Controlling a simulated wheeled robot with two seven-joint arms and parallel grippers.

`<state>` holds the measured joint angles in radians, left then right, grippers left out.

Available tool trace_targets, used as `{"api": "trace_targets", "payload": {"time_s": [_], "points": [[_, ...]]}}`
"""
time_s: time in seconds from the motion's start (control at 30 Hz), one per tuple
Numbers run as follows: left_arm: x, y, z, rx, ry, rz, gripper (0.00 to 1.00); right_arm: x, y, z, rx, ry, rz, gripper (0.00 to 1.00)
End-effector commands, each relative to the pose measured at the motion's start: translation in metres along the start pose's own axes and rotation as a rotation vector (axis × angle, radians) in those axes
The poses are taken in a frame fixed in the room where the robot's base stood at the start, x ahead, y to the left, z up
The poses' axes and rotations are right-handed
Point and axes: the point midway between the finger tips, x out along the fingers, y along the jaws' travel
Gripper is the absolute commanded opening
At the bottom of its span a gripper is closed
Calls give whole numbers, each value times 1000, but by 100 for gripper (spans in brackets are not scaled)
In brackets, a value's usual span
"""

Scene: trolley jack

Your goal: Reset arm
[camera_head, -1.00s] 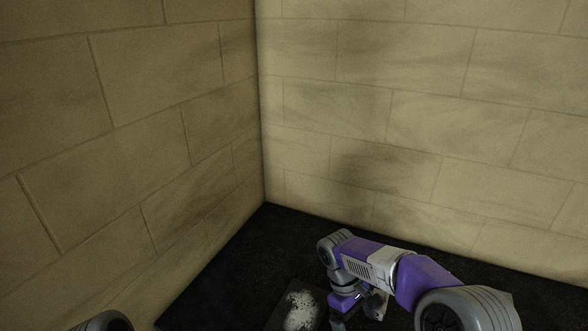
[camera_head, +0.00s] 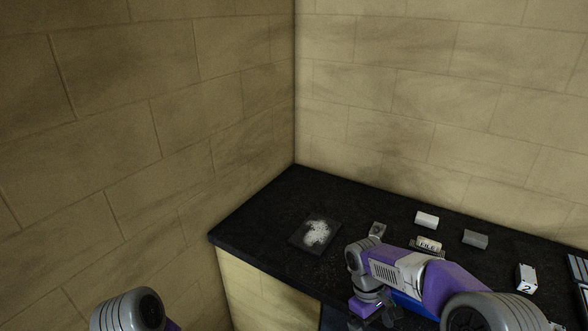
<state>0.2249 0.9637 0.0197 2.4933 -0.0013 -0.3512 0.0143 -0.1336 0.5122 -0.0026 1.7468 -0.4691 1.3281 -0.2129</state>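My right arm comes in from the lower right, purple and grey, and bends down at its wrist. My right gripper (camera_head: 376,318) hangs in front of the black counter (camera_head: 270,205) at the picture's bottom edge. Its fingers are dark and partly cut off, so its opening is unclear. It shows no clear object in it. Of my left arm only a grey rounded link shows at the lower left; the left gripper is out of view.
A dark square plate with a white patch (camera_head: 316,233) lies on the counter. A white block (camera_head: 427,220), a grey block (camera_head: 475,239), a "FILE" sign (camera_head: 429,244) and a block marked 2 (camera_head: 526,278) stand to the right. Brick walls close the corner behind.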

Motion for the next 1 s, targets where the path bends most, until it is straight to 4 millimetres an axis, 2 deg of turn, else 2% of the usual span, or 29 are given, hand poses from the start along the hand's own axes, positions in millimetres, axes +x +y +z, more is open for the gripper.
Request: {"api": "trace_targets", "payload": {"time_s": [0.03, 0.27, 0.37, 0.6, 0.8, 1.0], "points": [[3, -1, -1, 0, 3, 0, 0, 16, -3, -6, 3, 12, -20, 100], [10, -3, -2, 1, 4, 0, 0, 78, -26, -35, 38, 100, -115, 100], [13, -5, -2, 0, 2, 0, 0, 112, -40, -47, 73, 146, -172, 100], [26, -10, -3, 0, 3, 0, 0, 212, -93, -68, 271, 286, -352, 100], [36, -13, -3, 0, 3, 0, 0, 276, -130, -66, 517, 382, -451, 100], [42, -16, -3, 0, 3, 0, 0, 309, -146, -53, 709, 435, -473, 100]]}}
